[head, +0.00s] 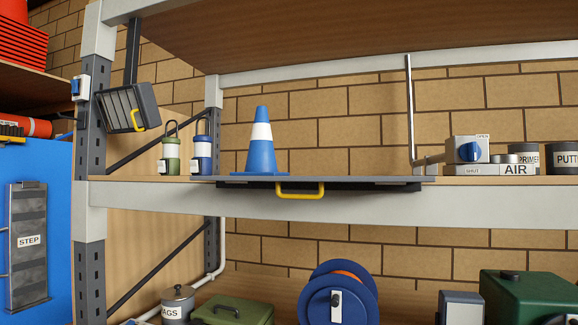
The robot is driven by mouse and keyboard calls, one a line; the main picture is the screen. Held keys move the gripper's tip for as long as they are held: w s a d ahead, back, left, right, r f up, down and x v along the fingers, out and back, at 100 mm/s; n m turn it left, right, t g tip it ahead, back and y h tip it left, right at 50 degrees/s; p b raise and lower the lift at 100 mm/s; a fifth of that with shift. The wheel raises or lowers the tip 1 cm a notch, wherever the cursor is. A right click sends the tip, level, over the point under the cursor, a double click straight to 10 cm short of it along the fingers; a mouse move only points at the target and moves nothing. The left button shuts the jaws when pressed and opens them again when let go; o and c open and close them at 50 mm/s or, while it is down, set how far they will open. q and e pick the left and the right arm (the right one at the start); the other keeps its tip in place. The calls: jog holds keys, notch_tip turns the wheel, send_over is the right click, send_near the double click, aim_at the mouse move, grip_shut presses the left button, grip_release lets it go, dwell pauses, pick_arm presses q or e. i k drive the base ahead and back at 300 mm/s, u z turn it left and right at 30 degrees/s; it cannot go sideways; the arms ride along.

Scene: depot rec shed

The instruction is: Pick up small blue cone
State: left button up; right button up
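A small blue cone (261,155) with a white band stands upright in the head view, left of the middle. It rests on a thin grey board (370,181) with a yellow handle (300,189), which lies at the front of the middle shelf. Nothing hides the cone from this side. Neither of my grippers shows in the view.
Two small lanterns, green (170,152) and blue (202,150), stand just left of the cone. A grey upright (90,150) is further left. A valve box (467,149) and tins (562,157) stand right. The board right of the cone is clear. A blue reel (338,295) sits below.

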aim_at(261, 161)
jog(key=z, duration=1.65)
jog(key=i, duration=1.6)
jog(key=u, duration=2.2)
jog(key=i, duration=0.5)
jog(key=z, duration=0.05)
